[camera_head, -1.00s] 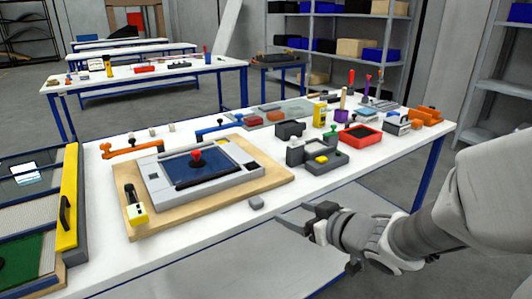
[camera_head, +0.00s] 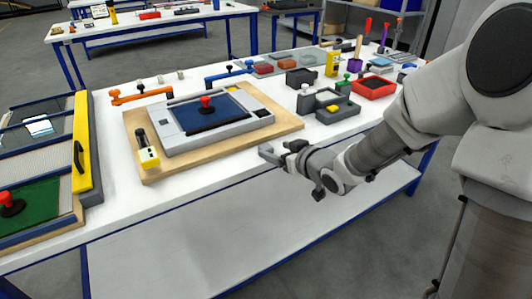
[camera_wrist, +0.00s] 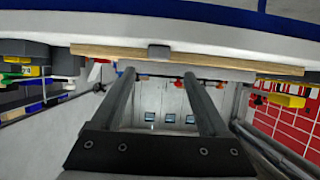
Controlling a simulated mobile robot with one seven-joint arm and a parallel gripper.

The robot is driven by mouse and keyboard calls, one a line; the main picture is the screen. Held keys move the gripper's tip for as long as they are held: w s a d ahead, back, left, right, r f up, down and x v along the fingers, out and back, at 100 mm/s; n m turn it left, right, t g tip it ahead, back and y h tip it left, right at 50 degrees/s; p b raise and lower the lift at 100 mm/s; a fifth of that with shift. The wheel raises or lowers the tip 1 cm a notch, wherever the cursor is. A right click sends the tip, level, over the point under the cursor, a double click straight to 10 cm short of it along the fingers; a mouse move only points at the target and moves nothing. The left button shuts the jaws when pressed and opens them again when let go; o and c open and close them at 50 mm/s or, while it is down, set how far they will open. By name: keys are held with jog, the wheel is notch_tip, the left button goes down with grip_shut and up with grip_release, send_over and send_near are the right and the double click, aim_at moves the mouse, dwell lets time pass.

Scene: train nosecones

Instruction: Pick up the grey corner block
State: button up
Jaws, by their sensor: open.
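The grey corner block (camera_wrist: 158,52) is a small grey piece at the edge of the white table top, in front of the wooden board. In the wrist view it lies ahead of my gripper (camera_wrist: 159,75), lined up with the gap between the two fingers and just past their tips. The fingers are wide apart with nothing between them. In the head view my gripper (camera_head: 279,156) is at the table's front edge. The block is mostly covered or hard to tell from the fingers there, so contact cannot be made out.
The wooden board (camera_head: 290,124) with a grey framed panel (camera_head: 258,117) lies just behind the gripper. A yellow-and-black clamp (camera_head: 147,150) stands on its left corner. Dark grey fixtures (camera_head: 335,109) and a red tray (camera_head: 373,87) stand to the right. A lower shelf runs under the table.

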aim_at(267, 148)
jog(key=b+x, duration=0.1)
jog(key=x, duration=0.1)
jog(key=b+x, duration=0.1)
jog(key=x, duration=0.1)
jog(key=shift+w+f, duration=0.25)
jog(key=shift+f, duration=0.25)
jog(key=shift+w+a+f, duration=0.1)
jog(key=shift+w+a, duration=0.2)
jog(key=shift+w, duration=0.1)
grip_shut()
